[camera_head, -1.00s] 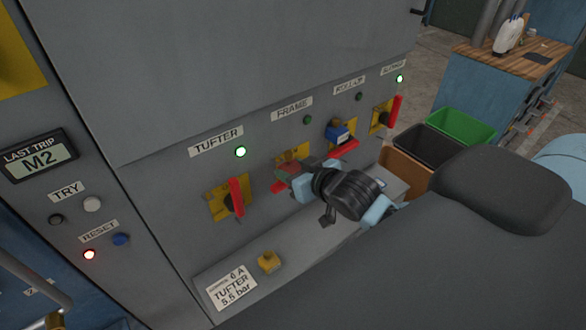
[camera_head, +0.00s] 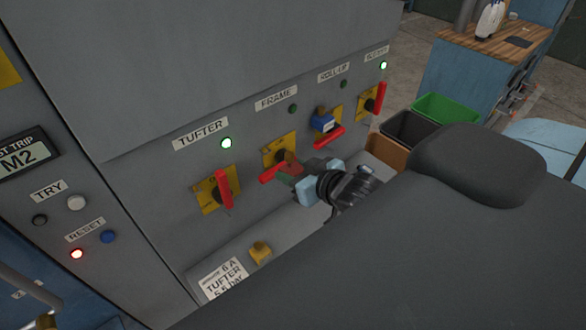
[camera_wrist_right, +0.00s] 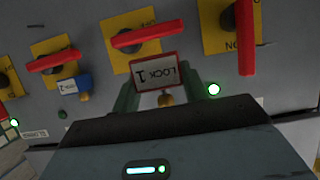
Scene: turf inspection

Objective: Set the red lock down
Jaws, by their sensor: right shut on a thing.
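The red lock (camera_wrist_right: 157,75), with a white plate reading LOCK 1, is between the green fingers of my right gripper (camera_wrist_right: 158,92) in the right wrist view. In the head view the lock (camera_head: 292,162) shows partly at the tip of my right gripper (camera_head: 290,175). The gripper is shut on it, in front of the FRAME switch, whose red handle (camera_head: 279,169) lies nearly level on a yellow plate. I cannot tell whether the lock touches the switch. A grey ledge (camera_head: 222,250) runs below the switches. My left gripper is not in view.
The TUFTER switch (camera_head: 224,190) is to the left, its red handle upright. A blue lock (camera_head: 322,122) is on the ROLL-UP switch to the right. The ledge carries a yellow piece (camera_head: 260,252) and a label (camera_head: 223,280). Bins (camera_head: 410,130) stand beyond the panel.

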